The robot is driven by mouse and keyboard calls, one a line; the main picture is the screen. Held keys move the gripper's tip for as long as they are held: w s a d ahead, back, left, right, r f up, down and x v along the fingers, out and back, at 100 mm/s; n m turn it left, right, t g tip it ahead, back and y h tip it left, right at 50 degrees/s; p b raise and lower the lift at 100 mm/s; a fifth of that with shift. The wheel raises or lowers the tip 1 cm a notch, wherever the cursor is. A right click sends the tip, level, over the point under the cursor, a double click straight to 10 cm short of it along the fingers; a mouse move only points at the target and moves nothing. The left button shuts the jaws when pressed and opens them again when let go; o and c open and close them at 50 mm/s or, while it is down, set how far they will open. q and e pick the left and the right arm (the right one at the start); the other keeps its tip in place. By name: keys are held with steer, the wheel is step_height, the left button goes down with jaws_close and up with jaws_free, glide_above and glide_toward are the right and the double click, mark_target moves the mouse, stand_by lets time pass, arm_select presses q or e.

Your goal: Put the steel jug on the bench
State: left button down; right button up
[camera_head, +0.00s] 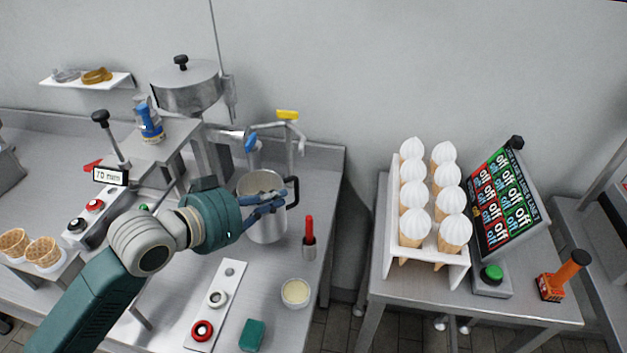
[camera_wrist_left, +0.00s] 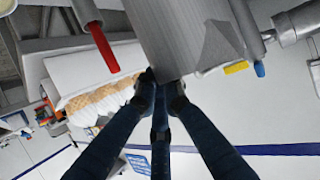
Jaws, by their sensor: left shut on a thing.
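The steel jug (camera_head: 267,226) is an open grey metal can with a dark handle at its right side, standing upright over the steel bench (camera_head: 318,190) by the taps. My left gripper (camera_head: 272,203) reaches in from the left and is shut on the jug near its handle side. In the left wrist view the jug's grey wall (camera_wrist_left: 185,35) fills the top middle, and the blue fingers (camera_wrist_left: 165,92) close together at it. I cannot tell whether the jug's base touches the bench. My right gripper is not in view.
A red-handled tool (camera_head: 309,240) stands close right of the jug. A small tub (camera_head: 295,292), a green block (camera_head: 252,335) and a button panel (camera_head: 215,300) are in front. Taps (camera_head: 288,117) stand behind. A rack of cones (camera_head: 425,240) is on the right table, across a gap.

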arm_select(q)
steer(key=r+p+x, duration=0.1)
steer(key=p+x, duration=0.3)
steer(key=x, duration=0.9)
steer(key=shift+w+d+r, duration=0.3)
steer(key=shift+w, duration=0.15)
steer(key=c, duration=1.9)
jaws_free()
steer(key=shift+f, duration=0.25)
steer(key=shift+o, duration=0.2)
